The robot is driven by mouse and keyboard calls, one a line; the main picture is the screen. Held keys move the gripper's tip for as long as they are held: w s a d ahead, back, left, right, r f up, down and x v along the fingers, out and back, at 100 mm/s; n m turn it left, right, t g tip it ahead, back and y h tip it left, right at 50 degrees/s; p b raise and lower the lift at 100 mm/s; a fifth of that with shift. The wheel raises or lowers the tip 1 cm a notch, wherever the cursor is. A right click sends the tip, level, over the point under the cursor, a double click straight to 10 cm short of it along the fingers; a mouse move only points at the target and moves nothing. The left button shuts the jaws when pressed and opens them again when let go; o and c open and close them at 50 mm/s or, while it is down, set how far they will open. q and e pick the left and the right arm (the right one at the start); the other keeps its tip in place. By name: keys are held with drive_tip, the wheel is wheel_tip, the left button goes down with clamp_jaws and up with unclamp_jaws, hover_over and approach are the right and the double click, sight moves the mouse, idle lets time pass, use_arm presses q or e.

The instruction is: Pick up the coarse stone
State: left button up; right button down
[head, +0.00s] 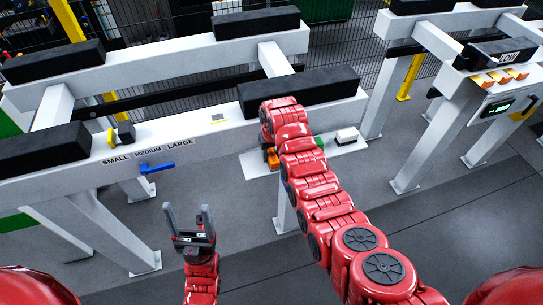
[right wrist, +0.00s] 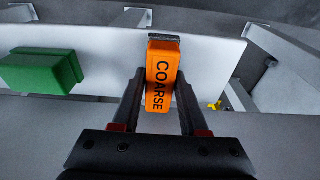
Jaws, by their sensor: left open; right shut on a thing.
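The coarse stone (right wrist: 162,77) is an orange block with COARSE in black letters and a dark end. In the right wrist view it is between the fingers of my right gripper (right wrist: 159,88), which is shut on it. The stone is over or on a pale shelf; I cannot tell whether it touches it. In the head view a bit of orange (head: 271,158) shows beside my right arm, which hides most of that gripper. My left gripper (head: 188,212) is open and empty, low in front of the left stand.
A green block (right wrist: 42,71) lies on the shelf left of the stone. A white block (head: 347,135) sits at the shelf's right end. The white stand (head: 225,120) with black pads and SMALL, MEDIUM, LARGE labels rises behind. A blue lever (head: 157,168) sticks out from it.

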sight(271, 152)
drive_tip(key=shift+r+p, duration=0.35)
drive_tip(key=shift+p, duration=0.05)
wheel_tip(271, 152, up, 3)
drive_tip(key=b, duration=0.3)
drive_tip(key=shift+w+f, duration=0.15)
drive_tip(key=shift+f, duration=0.05)
drive_tip(key=s, duration=0.2)
drive_tip(key=shift+s+a+r+b, duration=0.35)
drive_tip(key=shift+b, duration=0.05)
drive_tip(key=s+a+r+p, duration=0.1)
drive_tip(key=s+a+p, duration=0.1)
drive_tip(key=s+p, duration=0.9)
drive_tip(key=shift+s+a+r, duration=0.25)
drive_tip(key=shift+s+a, duration=0.05)
drive_tip(key=shift+s, duration=0.8)
